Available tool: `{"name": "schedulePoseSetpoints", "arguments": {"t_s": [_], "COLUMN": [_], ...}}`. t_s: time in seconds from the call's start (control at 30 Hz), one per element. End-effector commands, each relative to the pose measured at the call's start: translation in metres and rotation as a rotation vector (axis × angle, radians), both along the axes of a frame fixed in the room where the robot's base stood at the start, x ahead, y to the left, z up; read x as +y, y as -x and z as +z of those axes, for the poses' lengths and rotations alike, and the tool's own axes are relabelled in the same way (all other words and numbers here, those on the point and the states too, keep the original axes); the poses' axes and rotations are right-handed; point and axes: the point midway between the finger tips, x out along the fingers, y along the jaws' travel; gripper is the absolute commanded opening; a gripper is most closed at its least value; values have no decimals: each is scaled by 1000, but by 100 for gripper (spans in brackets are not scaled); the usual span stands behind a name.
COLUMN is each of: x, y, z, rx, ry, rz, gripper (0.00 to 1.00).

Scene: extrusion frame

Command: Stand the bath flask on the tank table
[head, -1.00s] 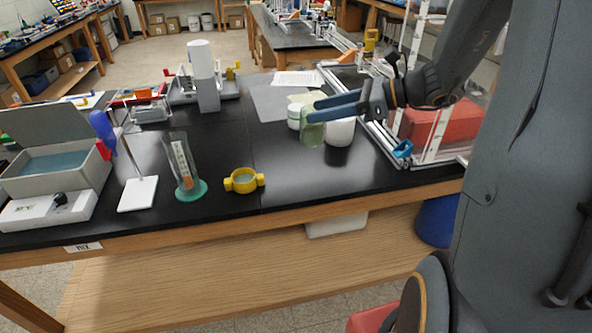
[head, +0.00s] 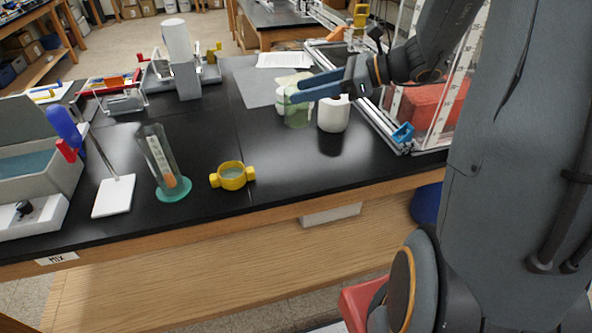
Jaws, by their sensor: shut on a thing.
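My gripper (head: 300,91) reaches in from the right over the black bench, its blue fingers pointing left. It is shut on a pale green, see-through flask (head: 297,113), which hangs upright below the fingers. I take it to be the bath flask. I cannot tell whether its base touches the bench top or is just above it. A white jar (head: 333,115) stands to its right and a smaller white jar (head: 281,101) is partly hidden behind it. I cannot tell for sure which table is the tank table; the near bench (head: 275,170) bears a MIX label.
A yellow ring clamp (head: 232,175), a glass cylinder on a green foot (head: 158,160) and a stand with a white base (head: 113,196) are on the left. A clear-walled frame (head: 385,125) with a red block (head: 428,103) is on the right.

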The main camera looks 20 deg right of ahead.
Motion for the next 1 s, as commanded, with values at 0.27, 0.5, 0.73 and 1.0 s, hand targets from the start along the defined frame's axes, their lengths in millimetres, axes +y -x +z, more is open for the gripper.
{"name": "schedulePoseSetpoints", "arguments": {"t_s": [0.27, 0.5, 0.73, 1.0], "x": [-1, -2, -2, -2], "y": [-11, -19, -20, -19], "z": [-39, -69, -87, -125], "rx": [0, 0, 4, 3], "ry": [0, 0, -2, -1], "rz": [-3, -4, -4, -3], "gripper": [8, 8, 8, 8]}}
